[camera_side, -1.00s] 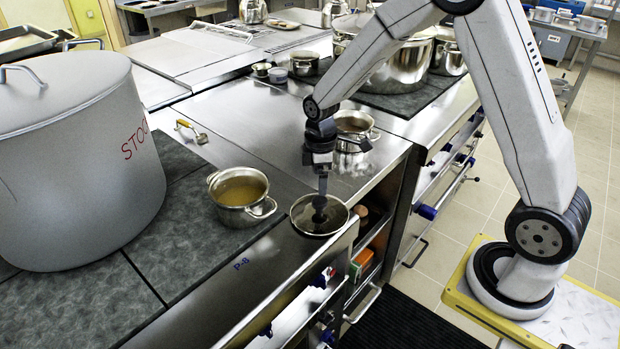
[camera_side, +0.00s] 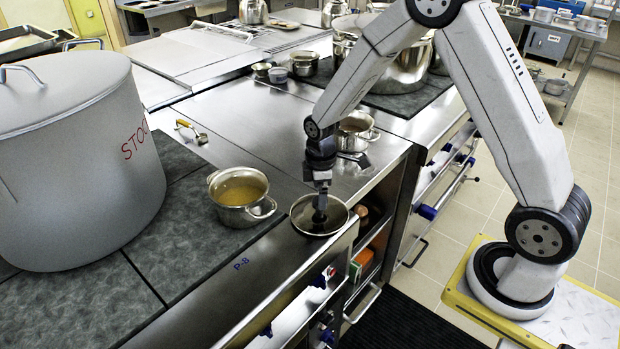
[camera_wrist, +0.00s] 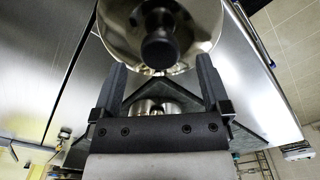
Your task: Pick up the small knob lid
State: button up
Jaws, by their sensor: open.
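The small knob lid (camera_side: 303,222) is a round, shiny lid with a dark knob. It lies on the steel counter near the front edge, right of the small pot of broth. In the wrist view the lid (camera_wrist: 200,22) is at the top, with its black knob (camera_wrist: 160,48) between the finger lines and just beyond the tips. My gripper (camera_side: 320,212) is pointing down over the lid, and its fingers hide part of the knob in the side view. In the wrist view my gripper (camera_wrist: 161,68) is open, its two fingers apart with nothing between them.
A small pot with broth (camera_side: 239,197) stands close left of the lid. A large grey stockpot (camera_side: 75,160) fills the left side. Another small pot (camera_side: 357,130) stands behind my gripper. A brush-like tool (camera_side: 190,130) lies on the counter. The counter's front edge is close to the lid.

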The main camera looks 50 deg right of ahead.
jog(key=shift+f, duration=1.7)
jog(key=shift+c, duration=0.2)
grip_shut()
jog(key=shift+r, duration=0.25)
jog(key=shift+r, duration=0.55)
jog(key=s+a+r, duration=0.1)
jog(key=s+r, duration=1)
jog(key=s, duration=0.3)
jog(key=shift+r, duration=0.2)
